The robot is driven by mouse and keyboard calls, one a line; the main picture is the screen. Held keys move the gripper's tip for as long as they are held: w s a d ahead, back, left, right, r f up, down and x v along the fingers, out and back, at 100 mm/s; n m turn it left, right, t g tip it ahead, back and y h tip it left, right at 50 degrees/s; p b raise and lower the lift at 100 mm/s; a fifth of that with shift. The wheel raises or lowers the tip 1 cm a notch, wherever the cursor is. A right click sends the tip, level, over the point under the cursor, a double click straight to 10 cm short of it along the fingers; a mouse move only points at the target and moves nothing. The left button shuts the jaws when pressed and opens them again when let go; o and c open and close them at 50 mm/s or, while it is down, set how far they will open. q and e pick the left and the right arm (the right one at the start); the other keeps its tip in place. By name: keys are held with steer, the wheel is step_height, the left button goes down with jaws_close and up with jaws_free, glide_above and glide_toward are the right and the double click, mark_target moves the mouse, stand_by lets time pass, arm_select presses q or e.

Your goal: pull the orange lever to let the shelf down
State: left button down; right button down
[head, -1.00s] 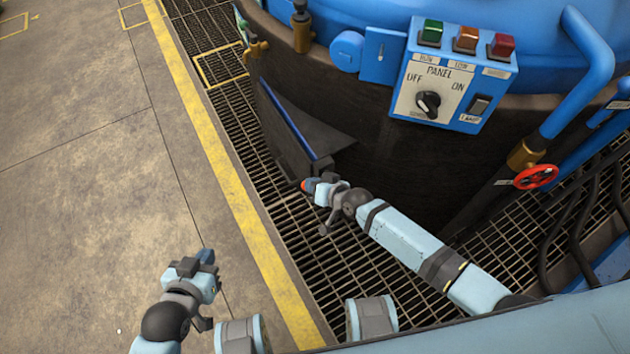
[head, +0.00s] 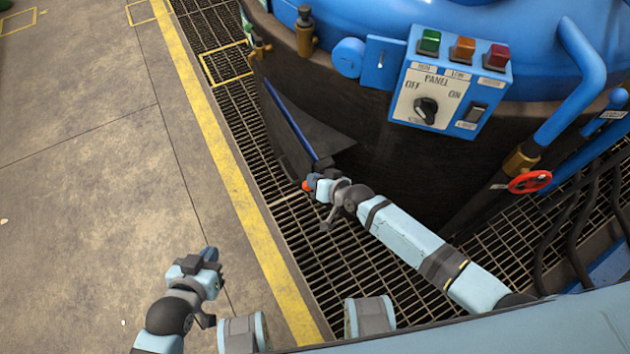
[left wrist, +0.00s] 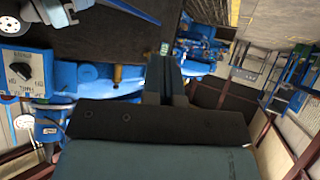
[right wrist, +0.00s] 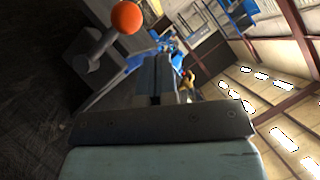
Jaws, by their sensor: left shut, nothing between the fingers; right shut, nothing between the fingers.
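The lever's orange ball (head: 306,186) shows at the low end of the dark shelf with a blue edge (head: 291,122), on the side of the dark furnace. In the right wrist view the orange ball (right wrist: 127,17) sits on a grey rod, up and left of my shut fingers. My right gripper (head: 313,183) is shut and empty, right beside the ball; the fingers are not around it. Whether they touch it I cannot tell. My left gripper (head: 209,256) is shut and empty, low over the concrete floor, well away from the lever.
The blue control panel (head: 450,85) with colored lamps and a knob is on the furnace above my right arm. A red valve wheel (head: 530,182) and blue pipes stand at the right. Floor grating (head: 235,120) runs along the furnace; the concrete at the left is clear.

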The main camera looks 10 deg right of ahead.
steer(key=a+r+p+v, duration=0.1)
steer(key=v, duration=0.9)
steer(key=shift+s+r, duration=0.2)
steer(key=shift+s, duration=0.15)
steer(key=shift+a, duration=0.1)
